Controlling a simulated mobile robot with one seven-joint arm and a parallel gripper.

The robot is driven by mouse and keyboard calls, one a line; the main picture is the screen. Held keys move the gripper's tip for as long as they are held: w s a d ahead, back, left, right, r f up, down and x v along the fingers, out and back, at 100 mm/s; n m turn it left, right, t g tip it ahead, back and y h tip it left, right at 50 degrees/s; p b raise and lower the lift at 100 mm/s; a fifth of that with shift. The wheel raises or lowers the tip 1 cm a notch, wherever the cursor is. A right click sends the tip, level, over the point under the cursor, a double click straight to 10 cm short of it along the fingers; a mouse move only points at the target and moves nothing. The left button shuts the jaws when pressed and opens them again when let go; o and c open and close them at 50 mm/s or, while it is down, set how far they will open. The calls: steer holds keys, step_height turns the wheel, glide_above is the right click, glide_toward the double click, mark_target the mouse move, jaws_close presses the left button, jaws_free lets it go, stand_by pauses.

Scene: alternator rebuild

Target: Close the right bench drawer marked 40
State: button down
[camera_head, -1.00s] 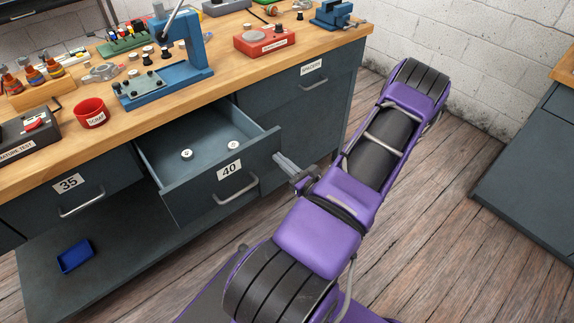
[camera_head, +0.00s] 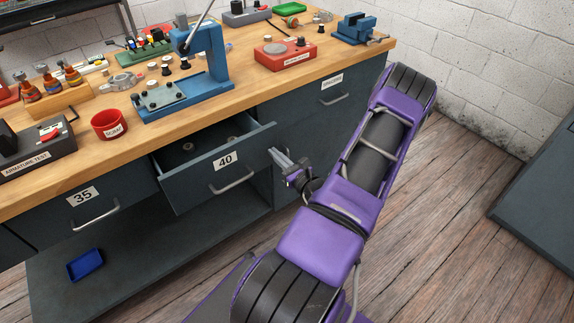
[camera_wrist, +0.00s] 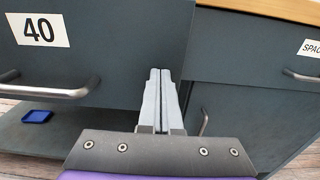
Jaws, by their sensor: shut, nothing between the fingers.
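The drawer marked 40 (camera_head: 213,172) stands partly open under the bench top, with small round parts (camera_head: 210,142) inside it. Its bar handle (camera_head: 232,181) is on the front. In the wrist view the 40 label (camera_wrist: 39,30) and the handle (camera_wrist: 48,88) are at the left. My gripper (camera_head: 276,153) is shut and empty, at the right end of the drawer front. In the wrist view its fingers (camera_wrist: 159,78) point at the right edge of that front. I cannot tell whether they touch it.
The drawer marked 35 (camera_head: 70,212) is at the left, and the spacers drawer (camera_head: 310,105) at the right looks shut. A blue tray (camera_head: 86,265) lies on the lower shelf. A red cup (camera_head: 109,125) and a blue press (camera_head: 203,60) stand on the bench top.

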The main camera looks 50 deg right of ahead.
steer(key=b+x, duration=0.1)
steer(key=x, duration=1.1)
steer(key=shift+w+d+r, duration=0.1)
steer(key=shift+w+r, duration=0.05)
steer(key=shift+w+r, duration=0.1)
